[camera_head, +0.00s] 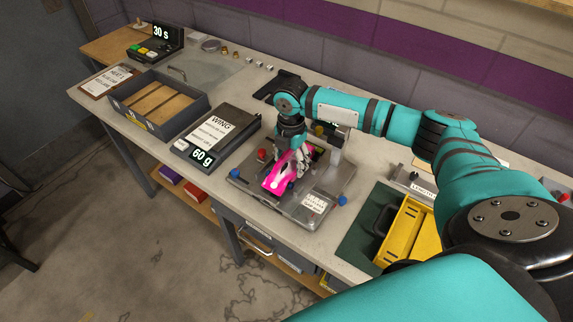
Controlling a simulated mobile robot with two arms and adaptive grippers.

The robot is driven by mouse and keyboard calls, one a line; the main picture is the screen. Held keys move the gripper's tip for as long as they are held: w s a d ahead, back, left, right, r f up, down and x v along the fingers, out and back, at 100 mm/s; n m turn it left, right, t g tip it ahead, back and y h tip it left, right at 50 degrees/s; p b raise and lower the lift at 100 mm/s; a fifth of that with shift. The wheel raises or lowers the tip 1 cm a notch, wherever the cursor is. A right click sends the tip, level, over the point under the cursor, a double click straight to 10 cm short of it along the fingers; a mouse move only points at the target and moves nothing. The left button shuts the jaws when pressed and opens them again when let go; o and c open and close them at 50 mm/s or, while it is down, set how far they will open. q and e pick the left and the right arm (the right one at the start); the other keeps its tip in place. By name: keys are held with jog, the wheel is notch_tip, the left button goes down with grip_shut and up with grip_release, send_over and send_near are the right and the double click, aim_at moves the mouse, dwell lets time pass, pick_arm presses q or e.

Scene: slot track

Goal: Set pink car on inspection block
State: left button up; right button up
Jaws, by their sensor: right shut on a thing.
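The pink car (278,180) is long and low with a pointed nose. It is over a grey metal fixture plate (312,221) with blue knobs at its corners, near the middle of the bench. My right gripper (299,163) reaches down from above and is shut on the rear part of the car. The gripper hides part of the car. I cannot tell whether the car touches the fixture or hangs just above it. The inspection block cannot be told apart clearly; this fixture may be it. My left gripper is not in view.
Left of the fixture is a scale (236,120) reading 60 g with a WING card. Beyond it are a dark tray (190,88) with wooden pieces and a timer (158,42) showing 30 s. A yellow case (405,232) lies on a green mat (364,226) at right.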

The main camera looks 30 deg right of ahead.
aim_at(292, 160)
jog(key=shift+s+d+r, duration=0.15)
jog(key=shift+s+r, duration=0.2)
jog(key=shift+s, duration=0.15)
jog(key=o, duration=1.2)
jog(key=shift+w+d+f, duration=0.1)
jog(key=shift+w+f, duration=0.2)
jog(key=shift+o, duration=0.4)
jog(key=shift+w, duration=0.1)
jog(key=shift+r, duration=0.55)
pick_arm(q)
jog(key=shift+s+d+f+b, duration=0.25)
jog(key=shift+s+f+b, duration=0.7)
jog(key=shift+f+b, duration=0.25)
pick_arm(e)
notch_tip(292, 160, up, 11)
